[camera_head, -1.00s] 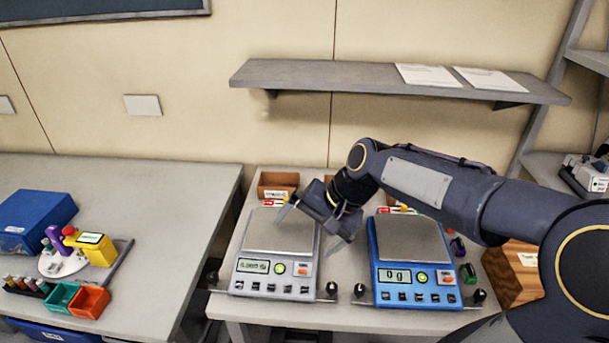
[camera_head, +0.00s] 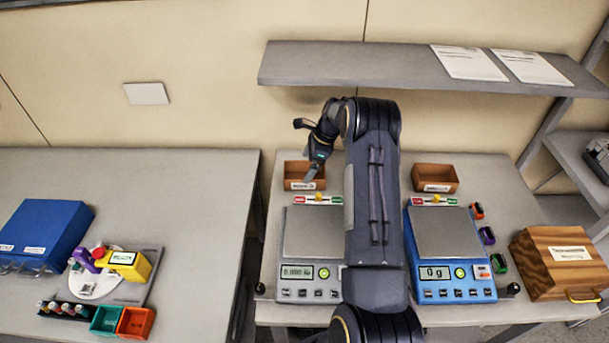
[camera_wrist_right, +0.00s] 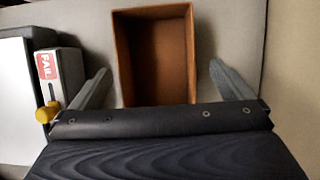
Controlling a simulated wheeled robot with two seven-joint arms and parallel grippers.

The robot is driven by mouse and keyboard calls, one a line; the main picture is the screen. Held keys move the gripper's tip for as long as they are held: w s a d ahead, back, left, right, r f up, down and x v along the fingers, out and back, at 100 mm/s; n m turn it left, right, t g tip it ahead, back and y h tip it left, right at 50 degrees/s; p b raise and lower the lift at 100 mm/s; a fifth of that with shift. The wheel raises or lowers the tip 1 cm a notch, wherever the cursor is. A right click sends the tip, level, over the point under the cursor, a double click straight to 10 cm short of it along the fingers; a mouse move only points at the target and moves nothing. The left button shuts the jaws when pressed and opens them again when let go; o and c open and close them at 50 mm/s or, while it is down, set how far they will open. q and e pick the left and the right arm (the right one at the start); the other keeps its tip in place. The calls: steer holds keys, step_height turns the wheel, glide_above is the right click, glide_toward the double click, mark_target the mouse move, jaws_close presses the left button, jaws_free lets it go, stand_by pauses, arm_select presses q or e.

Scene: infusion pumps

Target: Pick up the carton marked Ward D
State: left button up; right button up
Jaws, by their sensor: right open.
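A brown open carton (camera_head: 305,170) with a white label stands behind the grey scale at the back of the right table. A second brown carton (camera_head: 435,178) with a white label stands behind the blue scale. Both labels are too small to read, so I cannot tell which is marked Ward D. My right gripper (camera_head: 309,150) is open and empty over the left carton. In the right wrist view, an empty carton (camera_wrist_right: 158,60) lies ahead between the spread fingers, apart from them. My left gripper is out of view.
The grey scale (camera_head: 312,235) and blue scale (camera_head: 438,235) stand in front of the cartons. My right arm covers the space between them. A shelf (camera_head: 360,67) hangs above. A wooden box (camera_head: 545,272) stands at right.

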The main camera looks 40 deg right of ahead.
mark_target(302, 174)
steer(key=shift+a+f, duration=0.25)
steer(key=shift+a, duration=0.05)
steer(key=b+x, duration=0.1)
steer(key=x, duration=0.1)
steer(key=b+x, duration=0.1)
steer(key=x, duration=0.1)
steer(key=shift+d+f, duration=0.1)
steer(key=shift+d, duration=0.1)
steer(key=shift+a+f, duration=0.15)
steer(key=shift+f, duration=0.05)
steer(key=shift+r, duration=0.1)
steer(key=c, duration=0.9)
